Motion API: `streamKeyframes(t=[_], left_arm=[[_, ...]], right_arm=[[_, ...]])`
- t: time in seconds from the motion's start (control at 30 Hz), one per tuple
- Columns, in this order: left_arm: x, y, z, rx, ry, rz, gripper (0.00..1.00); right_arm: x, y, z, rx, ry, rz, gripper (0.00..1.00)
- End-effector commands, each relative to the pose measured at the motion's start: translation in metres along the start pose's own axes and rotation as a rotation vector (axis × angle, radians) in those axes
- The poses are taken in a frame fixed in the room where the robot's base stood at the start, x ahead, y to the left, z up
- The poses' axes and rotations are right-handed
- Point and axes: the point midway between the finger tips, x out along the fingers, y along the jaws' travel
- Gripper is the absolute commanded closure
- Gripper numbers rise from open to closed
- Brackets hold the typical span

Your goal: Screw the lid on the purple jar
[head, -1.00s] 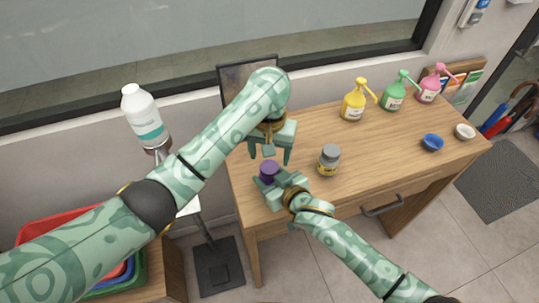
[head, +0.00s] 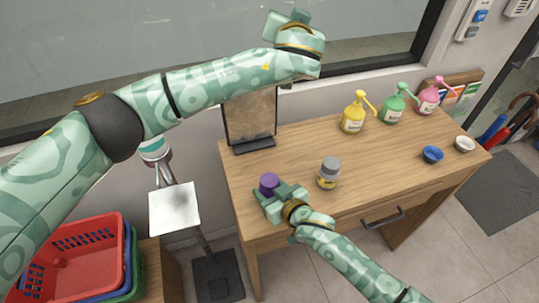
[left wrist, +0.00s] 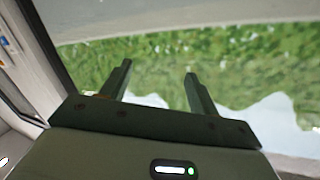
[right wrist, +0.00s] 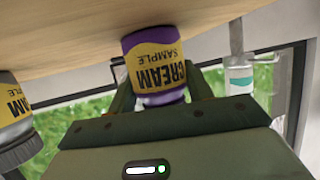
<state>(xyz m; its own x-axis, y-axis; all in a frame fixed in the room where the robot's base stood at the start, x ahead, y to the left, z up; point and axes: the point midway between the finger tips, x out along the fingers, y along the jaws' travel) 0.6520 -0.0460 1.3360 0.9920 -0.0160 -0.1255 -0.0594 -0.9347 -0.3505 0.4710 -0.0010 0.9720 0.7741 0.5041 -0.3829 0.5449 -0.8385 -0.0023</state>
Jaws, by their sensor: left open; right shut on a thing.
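The purple jar (head: 268,182) stands upright at the near left of the wooden table. In the right wrist view the jar (right wrist: 153,62) appears upside down, with a yellow "CREAM SAMPLE" label. Its top is purple and looks like a lid sitting on it; I cannot tell how tightly. My right gripper (head: 270,197) is shut around the jar's body, with its fingers (right wrist: 165,85) at the sides. My left gripper (head: 287,24) is raised high above the back of the table, against the window. Its fingers (left wrist: 158,90) are apart, with nothing between them.
A grey-lidded jar (head: 329,172) stands right of the purple one. Yellow (head: 353,112), green (head: 392,104) and pink (head: 428,97) pump bottles stand behind. A dark upright panel (head: 250,115) stands at the back left.

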Motion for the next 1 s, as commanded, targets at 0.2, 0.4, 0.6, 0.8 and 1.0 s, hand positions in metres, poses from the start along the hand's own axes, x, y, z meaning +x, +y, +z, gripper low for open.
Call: streamKeyframes(t=[0.2, 0.4, 0.6, 0.8, 1.0], left_arm=[[-0.031, 0.062, -0.076, 0.215, 0.508, 0.308, 0.39], [-0.084, 0.136, -0.051, 0.591, 0.741, 0.728, 0.39], [-0.114, 0.164, 0.038, 0.982, 0.696, 1.09, 0.39], [-0.126, 0.146, 0.136, 1.313, 0.47, 1.359, 0.39], [-0.132, 0.101, 0.212, 1.566, 0.125, 1.536, 0.39]], right_arm=[[0.0, 0.0, 0.001, 0.0, -0.001, 0.0, 1.0], [0.0, 0.0, 0.001, 0.0, -0.001, 0.0, 1.0], [0.0, 0.0, 0.001, 0.0, -0.001, 0.0, 1.0], [0.0, 0.0, 0.001, 0.0, -0.001, 0.0, 1.0], [0.0, 0.0, 0.001, 0.0, -0.001, 0.0, 1.0]])
